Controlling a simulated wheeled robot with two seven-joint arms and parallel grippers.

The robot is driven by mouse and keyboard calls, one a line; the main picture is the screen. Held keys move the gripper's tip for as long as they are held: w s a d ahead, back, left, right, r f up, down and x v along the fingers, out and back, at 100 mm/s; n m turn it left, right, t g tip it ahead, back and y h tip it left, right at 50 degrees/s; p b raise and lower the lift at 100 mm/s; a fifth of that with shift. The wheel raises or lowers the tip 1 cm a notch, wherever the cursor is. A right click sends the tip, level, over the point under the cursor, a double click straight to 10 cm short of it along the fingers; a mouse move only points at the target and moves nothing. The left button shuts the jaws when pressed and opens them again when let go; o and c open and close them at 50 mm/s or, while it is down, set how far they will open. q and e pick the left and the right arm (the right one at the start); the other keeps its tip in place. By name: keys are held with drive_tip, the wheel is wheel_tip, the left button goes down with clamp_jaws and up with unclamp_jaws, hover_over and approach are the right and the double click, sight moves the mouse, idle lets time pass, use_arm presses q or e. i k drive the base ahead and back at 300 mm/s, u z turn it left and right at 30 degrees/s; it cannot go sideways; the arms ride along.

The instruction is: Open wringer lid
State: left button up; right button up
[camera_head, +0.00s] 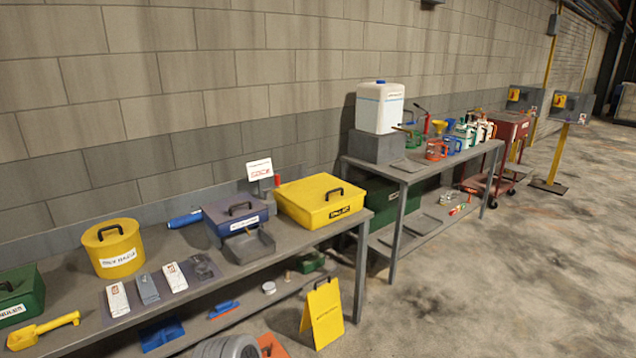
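Several lidded containers with dark top handles stand on the near bench, and their labels are too small to read, so I cannot tell which is the wringer. A round yellow tub (115,255) stands at the left. A blue-purple box (232,214) stands in the middle, with a dark grey tray (250,247) in front of it. A wide yellow box (318,202) stands at the bench's right end. A green box (20,298) is cut off at the left edge. All their lids look closed. Neither of my grippers is in view.
The near bench (345,222) runs along a block wall. Small white and grey packs and a yellow scoop (42,331) lie toward its front. A yellow floor sign (322,314) stands before its right end. A second bench (412,173) holds a white jug (380,108).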

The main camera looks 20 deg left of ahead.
sight(225, 211)
drive_tip(key=z, duration=0.05)
drive_tip(key=i, duration=1.75)
drive_tip(key=u, duration=1.55)
drive_tip(key=i, duration=0.9)
drive_tip(key=u, duration=0.9)
